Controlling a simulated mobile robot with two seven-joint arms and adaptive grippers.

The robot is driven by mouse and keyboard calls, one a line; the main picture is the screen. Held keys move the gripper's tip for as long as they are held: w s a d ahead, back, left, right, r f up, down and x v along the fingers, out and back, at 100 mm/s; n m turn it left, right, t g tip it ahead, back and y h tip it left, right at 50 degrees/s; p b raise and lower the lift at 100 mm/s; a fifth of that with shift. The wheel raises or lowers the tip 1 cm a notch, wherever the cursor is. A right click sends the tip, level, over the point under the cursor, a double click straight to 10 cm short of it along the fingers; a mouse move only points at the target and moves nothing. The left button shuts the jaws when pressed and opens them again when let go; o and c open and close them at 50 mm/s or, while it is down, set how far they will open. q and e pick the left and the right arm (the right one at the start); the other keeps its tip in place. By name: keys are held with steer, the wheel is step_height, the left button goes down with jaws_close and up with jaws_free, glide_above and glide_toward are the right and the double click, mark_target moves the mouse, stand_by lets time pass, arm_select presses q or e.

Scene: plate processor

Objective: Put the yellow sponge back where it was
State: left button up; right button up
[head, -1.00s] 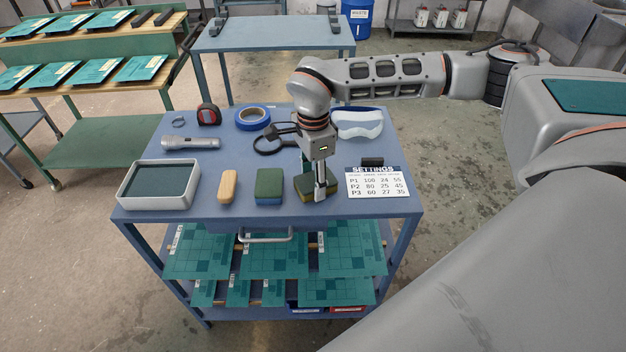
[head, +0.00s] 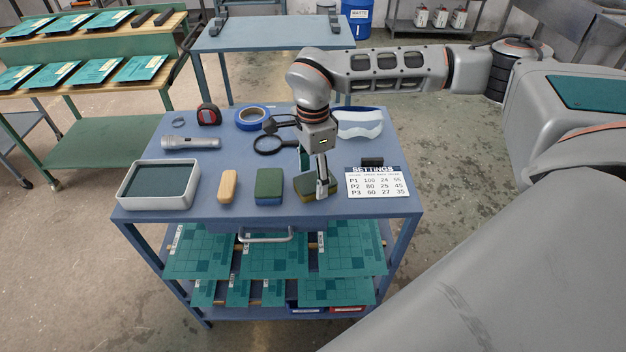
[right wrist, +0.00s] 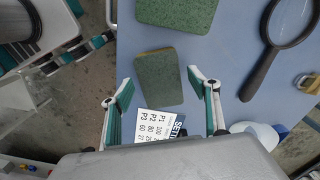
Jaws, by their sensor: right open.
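The yellow sponge (head: 304,187), with a dark green top, lies flat on the blue cart top near its front edge, to the right of a blue sponge (head: 268,186) with a green top. My right gripper (head: 323,186) points down over the yellow sponge and hides part of it. In the right wrist view the yellow sponge (right wrist: 158,77) shows its green face and a thin yellow edge. The open fingers of my right gripper (right wrist: 160,88) are on either side of its near end, with gaps. My left gripper is not in view.
A settings card (head: 377,183) lies close right of the yellow sponge, with a small black block (head: 372,162) behind it. A tan block (head: 228,187) and a grey tray (head: 190,188) stand left. A magnifying glass (head: 268,145), tape roll (head: 252,118) and goggles (head: 360,122) lie behind.

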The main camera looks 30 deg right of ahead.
mark_target(313, 180)
step_height(313, 180, up, 10)
steer(key=shift+r, duration=0.2)
stand_by(0.6)
